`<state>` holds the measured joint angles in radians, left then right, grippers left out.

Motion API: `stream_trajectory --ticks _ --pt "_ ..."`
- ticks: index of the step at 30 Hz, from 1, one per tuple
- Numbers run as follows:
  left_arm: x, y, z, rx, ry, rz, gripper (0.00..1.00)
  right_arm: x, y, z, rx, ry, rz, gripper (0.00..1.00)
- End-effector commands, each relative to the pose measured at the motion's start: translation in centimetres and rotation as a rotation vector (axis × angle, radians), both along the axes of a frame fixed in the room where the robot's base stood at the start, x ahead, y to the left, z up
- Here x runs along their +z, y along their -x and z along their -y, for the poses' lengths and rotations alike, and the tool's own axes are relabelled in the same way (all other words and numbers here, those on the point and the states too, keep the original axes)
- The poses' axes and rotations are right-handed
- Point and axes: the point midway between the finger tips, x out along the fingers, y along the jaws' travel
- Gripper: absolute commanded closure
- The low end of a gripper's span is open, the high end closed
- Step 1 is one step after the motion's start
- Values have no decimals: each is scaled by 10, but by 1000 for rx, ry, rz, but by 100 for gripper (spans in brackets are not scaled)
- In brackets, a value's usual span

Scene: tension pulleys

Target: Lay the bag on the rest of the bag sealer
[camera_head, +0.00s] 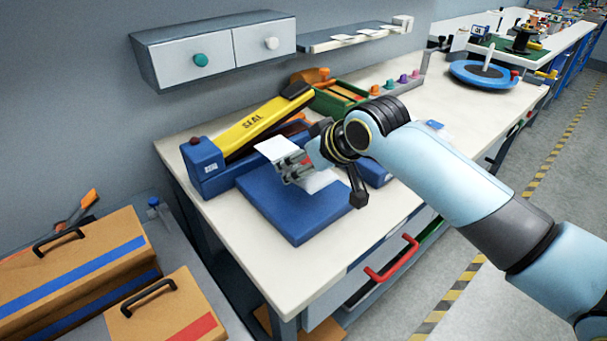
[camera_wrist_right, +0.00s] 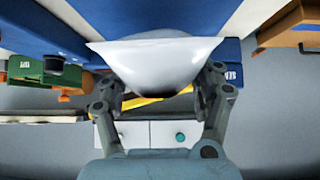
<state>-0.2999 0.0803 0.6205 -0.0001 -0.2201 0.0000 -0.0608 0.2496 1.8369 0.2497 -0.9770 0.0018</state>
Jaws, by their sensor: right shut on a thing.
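The bag sealer has a blue body (camera_head: 205,166) and a raised yellow arm marked SEAL (camera_head: 262,122). Its rest is a flat blue platform (camera_head: 292,222) in front of it on the bench. My right gripper (camera_head: 292,168) is shut on the white bag (camera_head: 273,149) over the rear part of the rest. My gripper hides part of the bag and the rest. I cannot tell how far the bag is above the rest. In the right wrist view the bag (camera_wrist_right: 160,55) spreads wide between the fingers. My left gripper is not in view.
A green tray (camera_head: 335,98) and several coloured knobs stand behind the sealer. A blue round turntable (camera_head: 485,74) is farther right. Grey wall drawers (camera_head: 215,50) hang above. Cardboard boxes (camera_head: 75,265) stand at lower left. The bench's front left corner (camera_head: 275,275) is clear.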

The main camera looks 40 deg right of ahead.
Motion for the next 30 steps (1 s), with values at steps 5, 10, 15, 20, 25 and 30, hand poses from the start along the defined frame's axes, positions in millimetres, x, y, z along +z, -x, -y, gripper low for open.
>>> stream_trajectory --ticks 5,10,15,20,25,30 --pt "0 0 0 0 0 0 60 -29 1 0 -1 -2 -4 73" --pt "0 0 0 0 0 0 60 -34 1 0 0 0 -1 73" --pt "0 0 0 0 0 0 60 -34 1 0 0 0 -1 73" --pt "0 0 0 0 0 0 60 -36 1 0 0 0 -2 21" --pt "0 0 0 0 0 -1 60 -36 1 0 0 0 -2 6" --pt "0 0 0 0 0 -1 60 -36 1 0 1 -1 -2 6"
